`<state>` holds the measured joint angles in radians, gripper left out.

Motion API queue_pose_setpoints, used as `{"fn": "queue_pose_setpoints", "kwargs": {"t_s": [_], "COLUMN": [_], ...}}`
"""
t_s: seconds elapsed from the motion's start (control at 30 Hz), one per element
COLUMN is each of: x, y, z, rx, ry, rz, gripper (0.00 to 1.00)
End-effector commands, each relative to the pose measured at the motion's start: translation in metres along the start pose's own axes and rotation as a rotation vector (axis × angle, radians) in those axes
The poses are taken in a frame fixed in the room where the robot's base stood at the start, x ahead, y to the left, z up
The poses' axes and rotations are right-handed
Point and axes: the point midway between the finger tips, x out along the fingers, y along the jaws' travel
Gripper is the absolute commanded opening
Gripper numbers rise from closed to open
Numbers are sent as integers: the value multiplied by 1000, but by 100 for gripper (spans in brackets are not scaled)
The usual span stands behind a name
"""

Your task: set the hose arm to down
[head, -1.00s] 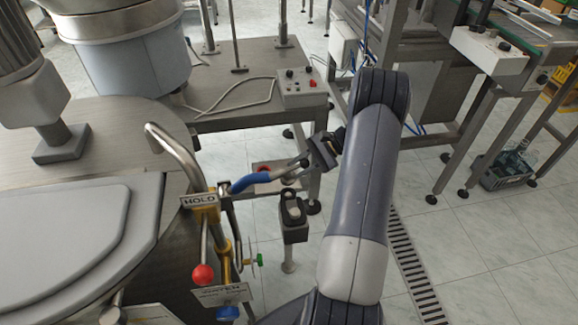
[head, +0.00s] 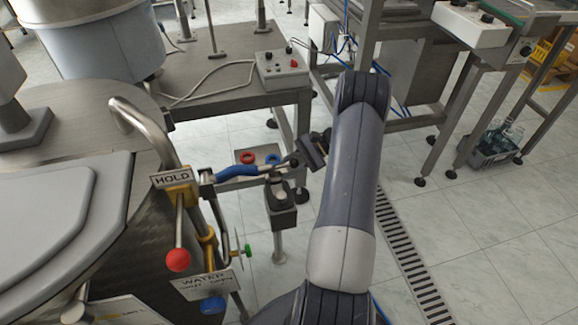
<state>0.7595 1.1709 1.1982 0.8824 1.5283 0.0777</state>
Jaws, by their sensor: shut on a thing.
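The hose arm (head: 238,171), with a blue sleeve and a metal end, reaches right from the pipe post beside the HOLD sign (head: 172,179). It lies nearly level, rising slightly to the right. My gripper (head: 297,159) is shut on its metal outer end. My own arm comes up from the bottom and hides part of the floor and bench behind it. The exact contact of the jaws is small and hard to see.
A red-knobbed lever (head: 178,259) and a WATER sign (head: 204,282) are below the HOLD sign. A dark post with a cup-like top (head: 281,212) stands under the hose arm. A control box (head: 281,68) sits on the bench behind.

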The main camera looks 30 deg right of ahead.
Motion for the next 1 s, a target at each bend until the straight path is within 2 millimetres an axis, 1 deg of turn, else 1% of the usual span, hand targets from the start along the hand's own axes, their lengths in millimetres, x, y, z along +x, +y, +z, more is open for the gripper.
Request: {"fn": "queue_pose_setpoints", "kwargs": {"t_s": [0.13,0.17,0.4,0.63,0.73,0.87,1.0], "x": [3,3,2,0,-3,-11,-21], "y": [-1,-1,-1,-1,-4,-13,-26], "z": [1,1,1,1,6,19,39], "rx": [0,0,0,1,0,0,0], "ry": [-4,-4,-4,-2,-2,-1,-2], "rz": [1,1,1,1,1,0,1], "gripper": [0,31,50,50,50,50,50]}}
